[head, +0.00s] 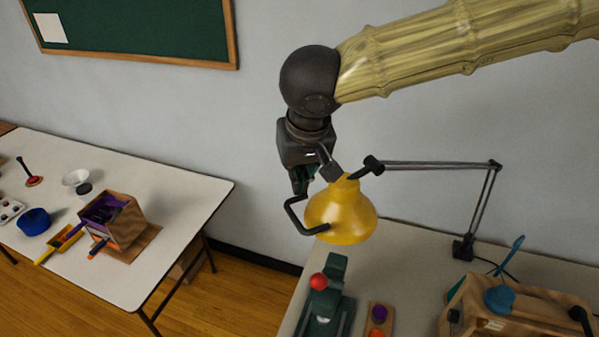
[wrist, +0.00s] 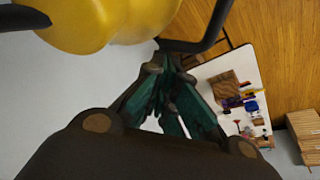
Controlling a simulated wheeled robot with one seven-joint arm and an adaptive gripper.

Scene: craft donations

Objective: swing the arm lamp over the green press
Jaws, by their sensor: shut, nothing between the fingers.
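The arm lamp has a yellow shade (head: 342,214), a dark bent handle (head: 297,214) on its left side and a thin jointed arm running right to a base on the table. The green press (head: 325,302), with a red knob, stands at the table's near left. In the head view the shade hangs above the press; I cannot tell if it is directly over it. My gripper (head: 301,186) is shut and empty, close to the handle and left of the shade. In the wrist view the closed fingers (wrist: 165,68) are just below the handle (wrist: 205,32) and shade (wrist: 110,18); contact is unclear.
A wooden block with two coloured knobs (head: 378,318) sits right of the press. A wooden crate (head: 515,308) with blue items stands farther right. A second table (head: 190,205) at left holds a box, bowls and tools. A floor gap separates the tables.

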